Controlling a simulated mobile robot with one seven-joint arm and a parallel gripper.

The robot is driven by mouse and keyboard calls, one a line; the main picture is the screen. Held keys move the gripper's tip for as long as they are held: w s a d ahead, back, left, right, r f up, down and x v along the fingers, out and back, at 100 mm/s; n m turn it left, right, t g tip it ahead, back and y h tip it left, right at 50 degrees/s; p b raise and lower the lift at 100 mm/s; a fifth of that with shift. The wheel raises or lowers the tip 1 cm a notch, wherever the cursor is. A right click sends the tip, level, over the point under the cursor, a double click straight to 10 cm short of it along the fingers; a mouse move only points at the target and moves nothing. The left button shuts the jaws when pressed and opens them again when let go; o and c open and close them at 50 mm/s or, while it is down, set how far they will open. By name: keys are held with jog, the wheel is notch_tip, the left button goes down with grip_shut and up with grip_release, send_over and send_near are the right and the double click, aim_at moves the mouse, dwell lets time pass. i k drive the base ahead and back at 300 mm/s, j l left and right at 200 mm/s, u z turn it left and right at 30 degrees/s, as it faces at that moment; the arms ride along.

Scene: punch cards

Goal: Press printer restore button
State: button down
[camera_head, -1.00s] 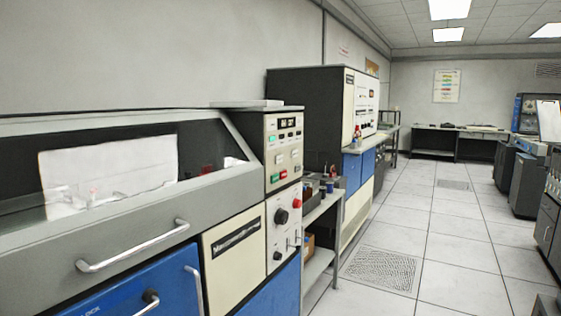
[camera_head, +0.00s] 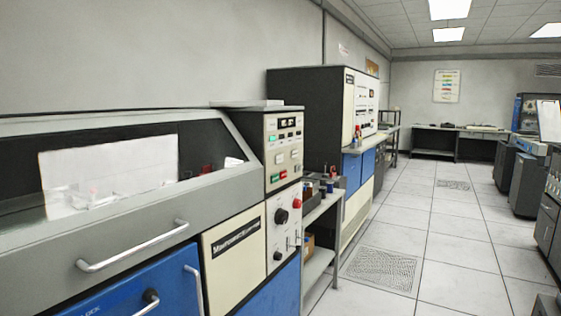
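The printer (camera_head: 224,170) stands at the left and front, a large grey machine with blue lower doors. White paper (camera_head: 105,180) shows behind its window. Its control panel (camera_head: 284,148) is at the printer's right end, with a small display on top and several buttons. A green button (camera_head: 275,178) and a red button (camera_head: 284,175) sit side by side low on this panel. A black knob (camera_head: 281,216) and a red round control (camera_head: 297,202) are on the panel below. The button labels are too small to read. My gripper is not in view.
A shelf cart (camera_head: 321,205) with small items stands just right of the printer. A tall cabinet machine (camera_head: 310,105) stands beyond it. The tiled floor (camera_head: 455,240) is clear down the aisle. Grey cabinets (camera_head: 524,180) line the right side.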

aim_at(279, 158)
jog(key=i+l, duration=0.8)
jog(key=i, duration=0.25)
jog(key=u, duration=1.25)
